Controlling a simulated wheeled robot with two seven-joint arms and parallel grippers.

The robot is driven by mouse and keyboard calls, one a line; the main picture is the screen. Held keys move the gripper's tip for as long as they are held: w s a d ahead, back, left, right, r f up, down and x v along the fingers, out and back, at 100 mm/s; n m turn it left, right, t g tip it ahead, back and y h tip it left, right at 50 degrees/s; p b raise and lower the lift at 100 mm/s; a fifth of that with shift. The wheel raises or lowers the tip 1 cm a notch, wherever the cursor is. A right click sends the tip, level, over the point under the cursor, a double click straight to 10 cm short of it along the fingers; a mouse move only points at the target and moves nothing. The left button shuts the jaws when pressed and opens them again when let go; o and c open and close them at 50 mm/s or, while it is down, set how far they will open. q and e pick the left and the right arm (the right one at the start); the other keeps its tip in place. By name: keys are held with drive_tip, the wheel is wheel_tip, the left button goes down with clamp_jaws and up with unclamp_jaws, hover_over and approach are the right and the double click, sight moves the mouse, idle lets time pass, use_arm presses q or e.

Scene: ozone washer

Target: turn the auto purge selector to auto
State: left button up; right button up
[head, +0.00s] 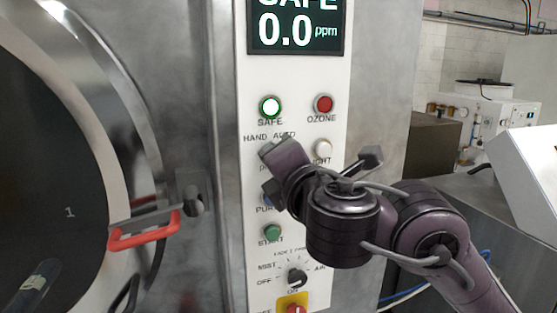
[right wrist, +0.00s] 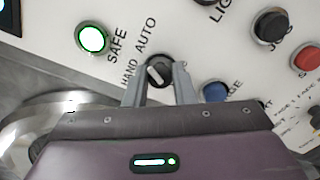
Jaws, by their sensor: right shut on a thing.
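The auto purge selector (right wrist: 158,70) is a round black knob with a pale mark, under the HAND AUTO lettering on the white panel. In the right wrist view my right gripper (right wrist: 159,75) has its two grey fingers on either side of the knob, shut on it. I cannot tell surely which label the mark points to. In the head view my right gripper (head: 277,153) is against the panel below HAND AUTO and hides the selector. My left gripper is not in view.
The lit green SAFE lamp (head: 270,107) and red OZONE lamp (head: 323,104) are just above. The blue purge button (right wrist: 215,91) is close beside the fingers. Below are the green START button (head: 272,232) and a black mode knob (head: 296,277). A red door handle (head: 144,231) sticks out at left.

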idle(0.4)
drive_tip(key=o, duration=0.9)
drive_tip(key=shift+o, duration=0.2)
drive_tip(key=shift+s, duration=0.1)
drive_tip(key=p+v, duration=0.4)
drive_tip(key=v, duration=0.3)
drive_tip(key=shift+s, duration=0.25)
drive_tip(key=shift+d, duration=0.1)
